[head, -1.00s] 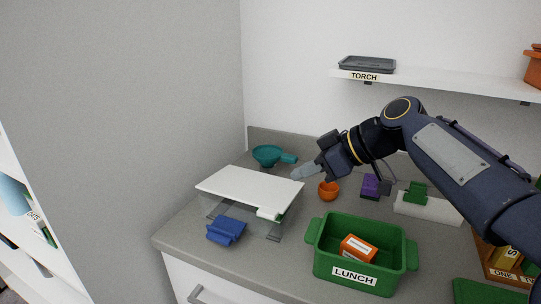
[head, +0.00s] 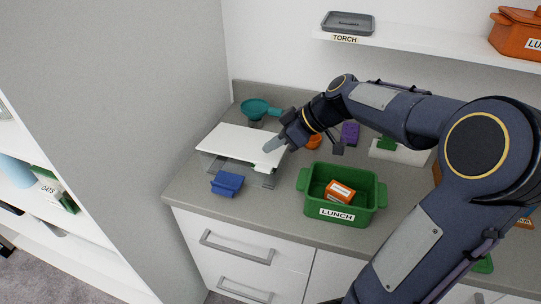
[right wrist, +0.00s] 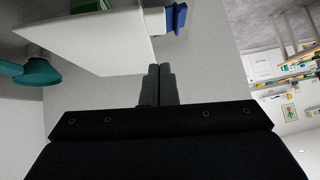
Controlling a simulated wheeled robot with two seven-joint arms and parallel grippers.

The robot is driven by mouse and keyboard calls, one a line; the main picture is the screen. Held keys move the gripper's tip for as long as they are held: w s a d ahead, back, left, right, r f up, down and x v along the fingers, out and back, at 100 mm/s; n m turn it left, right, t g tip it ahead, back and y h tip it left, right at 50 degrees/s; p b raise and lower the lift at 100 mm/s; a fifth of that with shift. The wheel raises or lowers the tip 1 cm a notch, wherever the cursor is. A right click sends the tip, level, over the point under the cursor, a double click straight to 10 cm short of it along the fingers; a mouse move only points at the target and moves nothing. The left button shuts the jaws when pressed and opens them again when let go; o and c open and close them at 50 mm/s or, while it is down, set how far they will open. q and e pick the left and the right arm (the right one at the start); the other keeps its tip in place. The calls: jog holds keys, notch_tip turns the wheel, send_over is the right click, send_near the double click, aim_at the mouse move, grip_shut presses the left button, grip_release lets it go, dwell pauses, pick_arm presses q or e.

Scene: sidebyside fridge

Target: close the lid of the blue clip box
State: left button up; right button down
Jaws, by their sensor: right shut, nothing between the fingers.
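The blue clip box (head: 227,184) sits on the counter in front of the low white-topped stand. Its lid position is too small to tell in the head view. A blue part of it shows beyond the white board's edge in the right wrist view (right wrist: 177,17). My right gripper (head: 270,146) is at the right end of the white board, behind and to the right of the blue box and apart from it. Its fingers (right wrist: 158,85) are together and empty. My left gripper is not in view.
The white-topped stand (head: 235,142) is close beside my right gripper. A teal funnel-like thing (head: 256,108) stands behind it. A green LUNCH bin (head: 368,196) with an orange box (head: 339,192) is to the right. Bare counter (head: 262,203) lies between blue box and bin.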

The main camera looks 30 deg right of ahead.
aim_at(270, 169)
jog(key=shift+a+f, duration=0.25)
jog(key=shift+f, duration=0.9)
jog(key=shift+a+f, duration=0.2)
jog(key=shift+f, duration=0.95)
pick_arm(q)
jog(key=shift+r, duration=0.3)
